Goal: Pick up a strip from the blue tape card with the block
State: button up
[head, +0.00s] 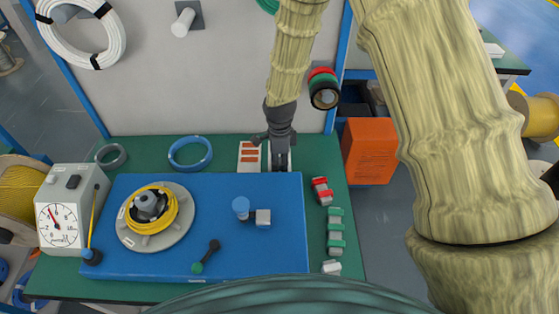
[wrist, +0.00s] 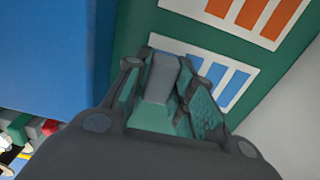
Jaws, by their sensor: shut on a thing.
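My gripper (head: 279,154) points down at the back edge of the green table, over the blue tape card (head: 291,170), which it mostly hides in the head view. In the wrist view my gripper (wrist: 168,82) is shut on a grey block (wrist: 161,80). The block's end is over or against the near part of the blue tape card (wrist: 243,100). The card is white with several blue strips (wrist: 215,75), partly covered by the block and fingers. I cannot tell whether the block touches a strip.
A card with orange strips (head: 249,158) lies just left of my gripper. The raised blue slab (head: 200,190) carries a yellow wire reel (head: 152,209), a blue-topped peg (head: 241,206) and a small grey cube (head: 263,218). An orange box (head: 369,150) stands at the right.

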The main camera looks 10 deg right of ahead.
jog(key=shift+s, duration=0.1)
jog(key=shift+r+p, duration=2.9)
jog(key=shift+r, duration=1.1)
